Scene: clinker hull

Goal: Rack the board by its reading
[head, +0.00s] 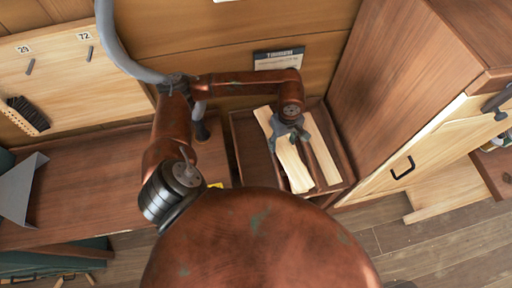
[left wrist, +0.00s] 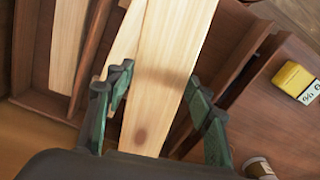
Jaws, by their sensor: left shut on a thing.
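My left gripper (head: 290,132) is shut on a pale board (head: 295,172), at the divided wooden rack (head: 250,148). In the left wrist view, the fingers (left wrist: 160,105) stand on either side of the board (left wrist: 170,65), which has a dark round mark near its close end. Another pale strip (left wrist: 126,42) shows partly behind it. A separate pale board (head: 327,150) lies in the rack's right compartment; it also shows at the left of the left wrist view (left wrist: 68,45). I cannot tell whether the held board touches the rack floor. My right gripper is out of view.
A yellow block-shaped item (left wrist: 297,82) with dark marks lies on the brown bench (head: 100,190). A round container (left wrist: 260,168) is near it. A tall wooden cabinet (head: 385,80) stands close right of the rack. A dark sign (head: 278,58) is behind.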

